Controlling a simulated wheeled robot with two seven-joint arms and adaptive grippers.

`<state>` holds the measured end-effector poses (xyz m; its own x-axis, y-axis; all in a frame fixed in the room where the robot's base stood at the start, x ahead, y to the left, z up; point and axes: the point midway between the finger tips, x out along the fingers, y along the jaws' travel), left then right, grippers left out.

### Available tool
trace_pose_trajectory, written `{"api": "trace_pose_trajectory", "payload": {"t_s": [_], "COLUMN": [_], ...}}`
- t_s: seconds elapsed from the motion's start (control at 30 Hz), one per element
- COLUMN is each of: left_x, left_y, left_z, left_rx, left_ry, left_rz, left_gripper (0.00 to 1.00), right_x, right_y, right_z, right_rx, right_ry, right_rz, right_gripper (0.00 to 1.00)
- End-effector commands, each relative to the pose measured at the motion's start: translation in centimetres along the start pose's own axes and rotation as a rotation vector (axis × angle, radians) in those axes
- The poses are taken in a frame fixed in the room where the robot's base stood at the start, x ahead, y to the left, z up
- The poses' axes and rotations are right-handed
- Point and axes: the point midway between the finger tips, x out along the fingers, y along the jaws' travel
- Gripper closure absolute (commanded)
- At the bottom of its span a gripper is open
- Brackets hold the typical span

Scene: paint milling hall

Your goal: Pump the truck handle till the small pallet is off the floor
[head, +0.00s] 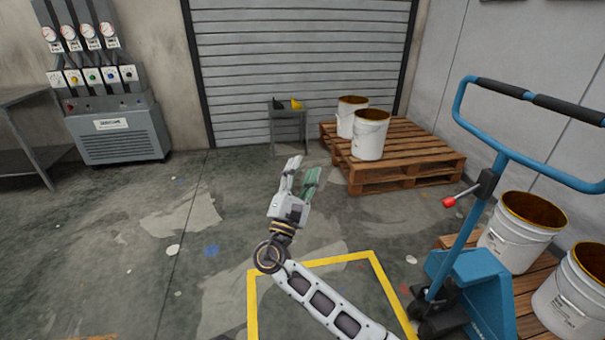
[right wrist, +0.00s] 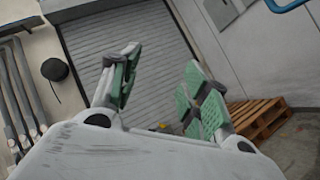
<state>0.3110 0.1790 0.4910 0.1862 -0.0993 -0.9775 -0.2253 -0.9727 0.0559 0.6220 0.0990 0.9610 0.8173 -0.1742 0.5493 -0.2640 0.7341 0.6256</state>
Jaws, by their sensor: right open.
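The blue pallet truck (head: 470,290) stands at the right of the head view. Its blue looped handle (head: 519,156) with black grips leans up toward the right edge, and a red-knobbed lever (head: 449,202) sticks out at its neck. The small wooden pallet (head: 523,296) behind the truck bears white buckets; the gap under it is hidden. My right gripper (head: 302,172) is open and empty in mid-air, left of the handle and apart from it. Its green-padded fingers (right wrist: 158,90) are spread in the right wrist view. A bit of blue handle (right wrist: 289,4) shows there at the top right.
Two white buckets (head: 369,135) stand on a larger pallet (head: 407,165) at the back. A small stand (head: 288,121) is beside it, before the roller shutter (head: 300,60). A gauge cabinet (head: 120,135) stands left. A yellow floor outline (head: 252,300) lies below my right arm. The left floor is clear.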

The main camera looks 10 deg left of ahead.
Motion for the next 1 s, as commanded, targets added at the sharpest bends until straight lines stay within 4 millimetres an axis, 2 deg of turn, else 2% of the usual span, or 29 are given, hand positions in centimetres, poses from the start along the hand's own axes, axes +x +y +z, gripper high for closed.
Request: {"api": "trace_pose_trajectory", "payload": {"t_s": [0.7, 1.0], "left_x": [0.1, 0.1], "left_y": [-0.1, -0.1], "left_z": [0.2, 0.2], "left_rx": [0.0, 0.0], "left_ry": [-0.003, -0.003], "left_rz": [-0.001, -0.001], "left_gripper": [0.65, 0.65], "right_x": [4.7, 5.3], "right_y": [5.3, 6.0], "right_z": [4.7, 5.3], "right_rx": [0.003, -0.001], "right_ry": [0.0, 0.001], "right_rz": [0.0, 0.0], "right_gripper": [0.54, 0.54]}}
